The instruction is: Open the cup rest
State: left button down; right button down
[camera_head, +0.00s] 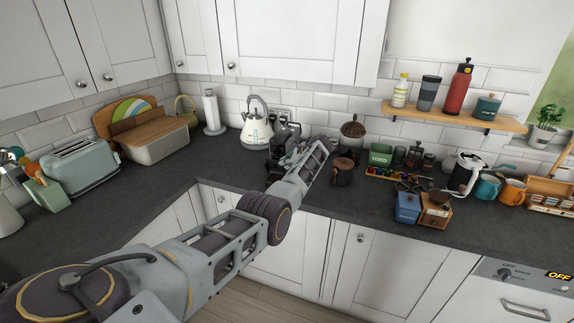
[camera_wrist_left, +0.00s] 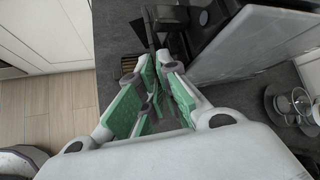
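A dark machine (camera_head: 284,131) stands against the back wall, partly hidden behind my left gripper (camera_head: 322,152). It looks like a coffee machine, but I cannot clearly make out a cup rest on it. In the left wrist view my left gripper (camera_wrist_left: 159,68) shows two fingers with green pads, tips a small gap apart. No held thing is clear between them. Dark parts (camera_wrist_left: 160,18) lie just beyond the tips, and a grey panel (camera_wrist_left: 232,45) rises to their right. I cannot tell whether the fingers touch anything. My right gripper is in neither view.
A cream kettle (camera_head: 256,132) stands left of the machine; a brown pot (camera_head: 343,174) is close to the gripper's right. Jars, a blue box (camera_head: 408,207) and mugs crowd the right side. The worktop (camera_head: 165,195) is clear at the left middle.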

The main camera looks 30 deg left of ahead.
pick_arm(q)
jog(key=shift+w+a+r+g, duration=0.1)
jog(key=shift+w+r+g, duration=0.05)
jog(key=shift+w+g, duration=0.25)
dwell(0.4)
jog(key=c, duration=1.6)
grip_release()
jog(key=shift+c, duration=0.2)
jog(key=shift+d+r, duration=0.1)
jog(key=shift+d, duration=0.1)
jog(key=v, duration=1.1)
jog(key=shift+r, duration=0.3)
jog(key=shift+d+f, duration=0.1)
